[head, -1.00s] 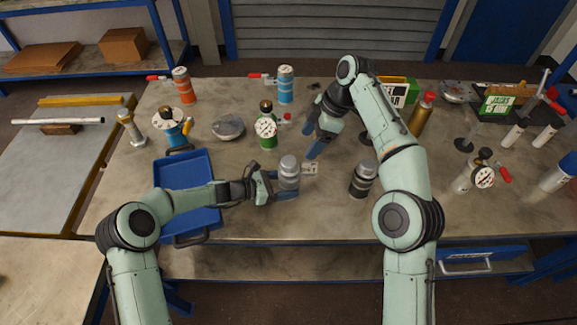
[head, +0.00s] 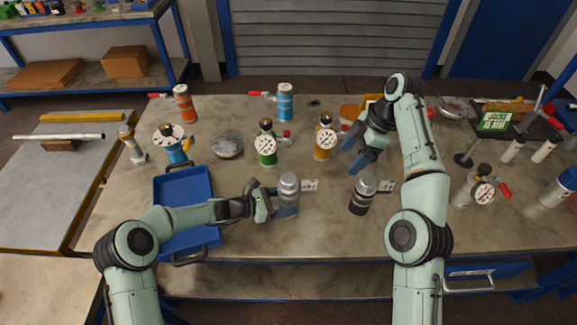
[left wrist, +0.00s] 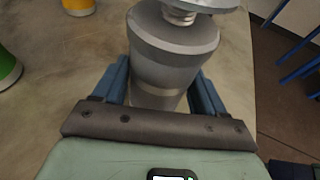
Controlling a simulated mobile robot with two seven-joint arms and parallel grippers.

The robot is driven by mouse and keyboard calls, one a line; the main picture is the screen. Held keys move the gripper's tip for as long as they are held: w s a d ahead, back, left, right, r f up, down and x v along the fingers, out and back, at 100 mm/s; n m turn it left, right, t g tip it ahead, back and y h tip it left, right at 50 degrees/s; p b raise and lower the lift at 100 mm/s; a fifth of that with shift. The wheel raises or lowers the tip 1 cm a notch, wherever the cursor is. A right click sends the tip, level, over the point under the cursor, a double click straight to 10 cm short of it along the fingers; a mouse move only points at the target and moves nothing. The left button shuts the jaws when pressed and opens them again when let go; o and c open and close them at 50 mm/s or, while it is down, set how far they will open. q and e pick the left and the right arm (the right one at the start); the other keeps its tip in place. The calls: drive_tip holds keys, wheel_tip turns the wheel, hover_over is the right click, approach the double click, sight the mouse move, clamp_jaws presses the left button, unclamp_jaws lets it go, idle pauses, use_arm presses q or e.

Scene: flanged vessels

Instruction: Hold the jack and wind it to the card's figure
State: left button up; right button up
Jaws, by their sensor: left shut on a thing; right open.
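A grey jack (head: 289,189) stands upright on the bench, and my left gripper (head: 275,205) is shut on its body. In the left wrist view the jack (left wrist: 172,50) rises between the blue fingers of the gripper (left wrist: 160,95), with a threaded neck under its top. A second jack (head: 361,193), grey above and dark below, stands to the right. A small card (head: 310,185) lies beside the held jack and another card (head: 386,186) beside the second one; their figures are too small to read. My right gripper (head: 362,160) is open and empty above the bench, behind the second jack.
Green (head: 267,145) and yellow (head: 324,138) vessels with gauges stand behind the jacks. A blue tray (head: 184,172) lies at left. A green sign reading "JACKS" (head: 494,122) stands at the back right. A grey vessel with a gauge (head: 472,190) is at right.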

use_arm(q)
drive_tip(key=o, duration=1)
drive_tip(key=v, duration=1.1)
drive_tip(key=shift+a+r, duration=0.15)
drive_tip(key=shift+r, duration=0.05)
drive_tip(key=shift+s+a, duration=0.2)
drive_tip(key=shift+a, duration=0.05)
